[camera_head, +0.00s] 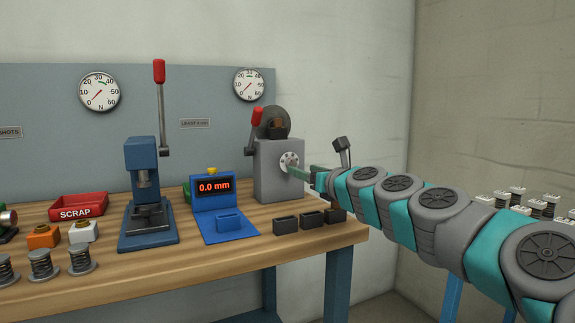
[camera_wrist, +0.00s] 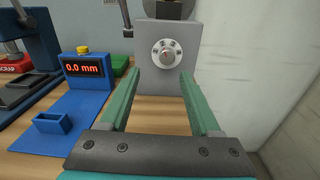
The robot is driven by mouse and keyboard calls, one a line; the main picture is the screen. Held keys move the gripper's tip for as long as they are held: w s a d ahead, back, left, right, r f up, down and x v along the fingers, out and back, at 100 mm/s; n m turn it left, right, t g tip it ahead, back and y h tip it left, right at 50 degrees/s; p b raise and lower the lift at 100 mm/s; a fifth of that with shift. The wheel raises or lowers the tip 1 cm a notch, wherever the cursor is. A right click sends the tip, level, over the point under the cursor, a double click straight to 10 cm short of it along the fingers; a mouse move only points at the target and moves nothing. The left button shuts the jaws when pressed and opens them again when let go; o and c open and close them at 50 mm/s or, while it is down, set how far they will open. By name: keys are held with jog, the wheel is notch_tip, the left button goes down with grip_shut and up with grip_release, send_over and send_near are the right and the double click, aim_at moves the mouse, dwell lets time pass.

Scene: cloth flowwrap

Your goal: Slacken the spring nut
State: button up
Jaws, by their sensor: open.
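The likely spring nut is a round pale knob with dark marks (camera_head: 290,162) on the right-hand face of a grey box-shaped machine (camera_head: 268,170). In the wrist view the knob (camera_wrist: 166,54) faces me, upper middle, on the grey machine body (camera_wrist: 150,85). My gripper (camera_head: 300,173) reaches in from the right, close in front of the knob. In the wrist view its two green fingers (camera_wrist: 159,80) stand wide apart, with the knob seen between and beyond them. Nothing is held. Whether a fingertip touches the machine cannot be told.
A blue gauge reading 0.0 mm (camera_head: 214,188) stands left of the machine. Dark small blocks (camera_head: 286,225) line the bench front. A blue press (camera_head: 142,175), red scrap bin (camera_head: 77,206) and several springs (camera_head: 82,259) are further left. A wall (camera_wrist: 240,60) stands close on the right.

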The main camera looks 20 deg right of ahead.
aim_at(292, 163)
jog(key=shift+m, duration=0.4)
jog(key=shift+w+d+r, duration=0.1)
jog(key=shift+w+d, duration=0.1)
jog(key=shift+w, duration=1.85)
jog(key=shift+w+d, duration=0.2)
jog(key=shift+w, duration=1.85)
grip_shut()
